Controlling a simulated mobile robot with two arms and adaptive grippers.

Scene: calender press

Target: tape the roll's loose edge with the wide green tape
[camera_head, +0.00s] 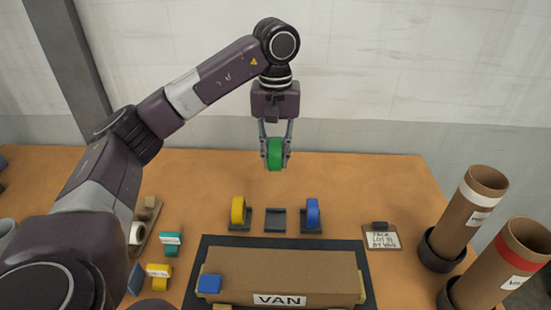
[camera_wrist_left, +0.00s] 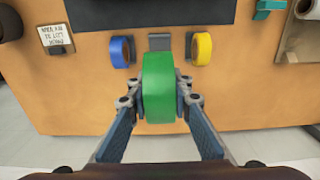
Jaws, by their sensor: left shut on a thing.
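My left gripper (camera_head: 275,150) is shut on the wide green tape (camera_head: 274,155) and holds it up in the air above the far part of the table. The green tape also fills the middle of the left wrist view (camera_wrist_left: 159,87), between both fingers. A long brown piece marked VAN (camera_head: 290,272), perhaps the roll, lies on a dark mat (camera_head: 225,242) at the front. I cannot make out a loose edge on it. Behind the mat, an empty dark holder (camera_head: 276,221) stands between the yellow tape (camera_head: 238,210) and the blue tape (camera_head: 312,212). My right gripper is not in view.
A clipboard note (camera_head: 382,238) lies right of the mat. Two brown tubes (camera_head: 465,213) (camera_head: 515,265) stand in dark bases at the right. Small teal (camera_head: 171,240) and yellow (camera_head: 158,271) labelled items sit left of the mat. A blue block (camera_head: 209,283) is at the VAN piece's left end.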

